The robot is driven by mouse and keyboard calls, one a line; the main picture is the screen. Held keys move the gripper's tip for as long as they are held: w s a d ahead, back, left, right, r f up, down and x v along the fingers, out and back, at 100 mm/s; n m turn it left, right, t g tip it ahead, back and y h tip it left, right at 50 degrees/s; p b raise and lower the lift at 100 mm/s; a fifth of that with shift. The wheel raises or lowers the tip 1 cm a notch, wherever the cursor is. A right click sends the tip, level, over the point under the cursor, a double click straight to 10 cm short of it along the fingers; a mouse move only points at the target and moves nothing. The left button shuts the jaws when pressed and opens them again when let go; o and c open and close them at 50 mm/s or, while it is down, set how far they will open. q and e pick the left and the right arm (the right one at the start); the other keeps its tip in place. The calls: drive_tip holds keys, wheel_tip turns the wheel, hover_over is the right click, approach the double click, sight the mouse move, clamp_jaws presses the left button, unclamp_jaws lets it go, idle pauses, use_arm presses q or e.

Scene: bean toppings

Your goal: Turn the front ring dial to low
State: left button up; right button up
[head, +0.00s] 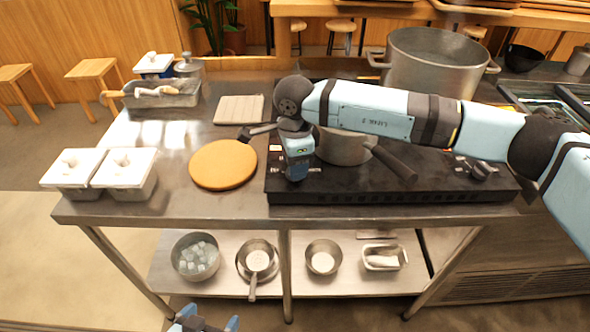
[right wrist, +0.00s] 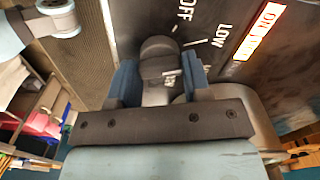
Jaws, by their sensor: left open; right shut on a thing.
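The black stove (head: 400,194) sits on the steel table. My right gripper (head: 297,176) reaches down to the left end of its front panel. In the right wrist view the dark ring dial (right wrist: 158,52) stands between the blue fingers of my right gripper (right wrist: 160,82), which is shut on it. White OFF and LOW labels are printed on the panel beside the dial. I cannot tell for sure which label the dial points to. In the head view my arm hides this dial. My left gripper (head: 205,325) is open and empty at the bottom edge, below the table top.
A saucepan (head: 340,148) stands on the stove, its handle towards the front right. Other knobs (head: 482,170) are at the stove's right end. A large pot (head: 428,65) stands behind. A round orange board (head: 223,165) and lidded white containers (head: 72,167) are at the left.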

drive_tip(key=shift+n+b, duration=0.5)
drive_tip(key=shift+n, duration=0.1)
drive_tip(key=o, duration=0.9)
wheel_tip(320, 180, up, 14)
drive_tip(key=shift+f, duration=0.1)
